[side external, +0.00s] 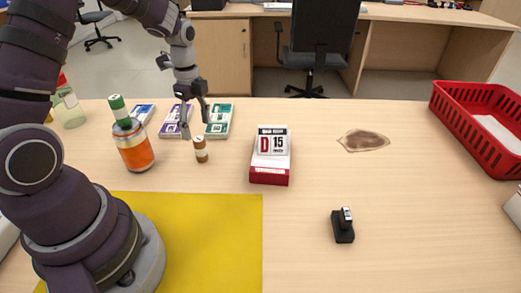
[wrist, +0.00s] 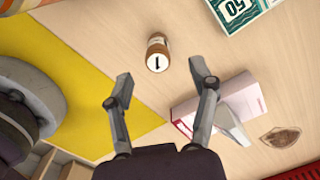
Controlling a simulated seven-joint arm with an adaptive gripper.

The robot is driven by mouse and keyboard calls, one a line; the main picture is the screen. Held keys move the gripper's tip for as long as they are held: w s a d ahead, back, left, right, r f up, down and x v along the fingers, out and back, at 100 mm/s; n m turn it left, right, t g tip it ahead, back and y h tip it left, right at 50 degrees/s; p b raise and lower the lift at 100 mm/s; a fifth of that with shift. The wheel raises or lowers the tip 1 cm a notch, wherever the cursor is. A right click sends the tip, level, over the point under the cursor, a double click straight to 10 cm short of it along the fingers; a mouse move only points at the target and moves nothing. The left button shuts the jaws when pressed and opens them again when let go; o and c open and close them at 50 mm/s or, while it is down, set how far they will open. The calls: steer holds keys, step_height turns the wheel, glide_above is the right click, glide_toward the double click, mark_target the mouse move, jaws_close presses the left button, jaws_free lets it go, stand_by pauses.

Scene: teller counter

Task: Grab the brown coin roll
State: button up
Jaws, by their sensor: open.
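The brown coin roll (side external: 201,149) stands upright on the counter, a small brown cylinder with a pale band, left of the calendar. In the wrist view the coin roll (wrist: 157,53) shows its pale top end with a dark mark. My gripper (side external: 193,117) is open and empty, above and behind the roll in the side view. In the wrist view my gripper (wrist: 160,72) has its fingers spread, with the roll between and just beyond the fingertips, not touching them.
Banknote stacks (side external: 218,121) lie behind.

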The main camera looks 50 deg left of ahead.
mark_target(200, 139)
steer(key=f, duration=0.6)
steer(key=shift+d+f, duration=0.1)
steer(key=shift+d, duration=0.15)
jaws_close()
